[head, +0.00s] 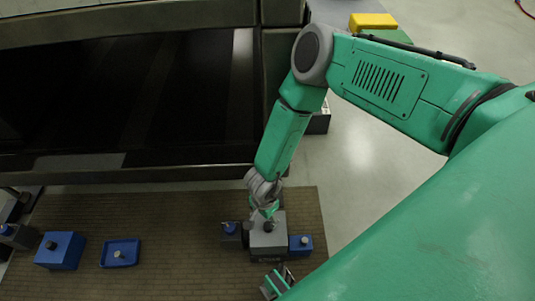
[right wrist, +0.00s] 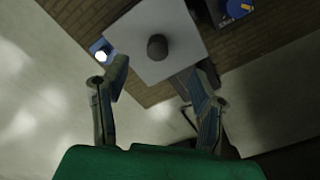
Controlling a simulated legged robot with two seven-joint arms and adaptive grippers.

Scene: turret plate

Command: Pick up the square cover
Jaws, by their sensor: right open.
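The square cover (head: 262,238) is a grey square plate with a dark round knob in its middle. It lies on top of a grey block on the brown mat. In the right wrist view the cover (right wrist: 178,32) shows at the top, beyond the fingertips. My right gripper (head: 268,209) is just above the cover's far edge in the head view. In its wrist view the right gripper (right wrist: 160,82) is open and empty, its fingers spread to either side below the knob. A green and grey part, apparently my left gripper (head: 275,283), shows at the bottom of the head view; its jaws are unclear.
A small blue block (head: 300,245) stands right of the cover, and a dark block with a blue top (head: 231,234) stands left. The mat (head: 180,225) between is bare.

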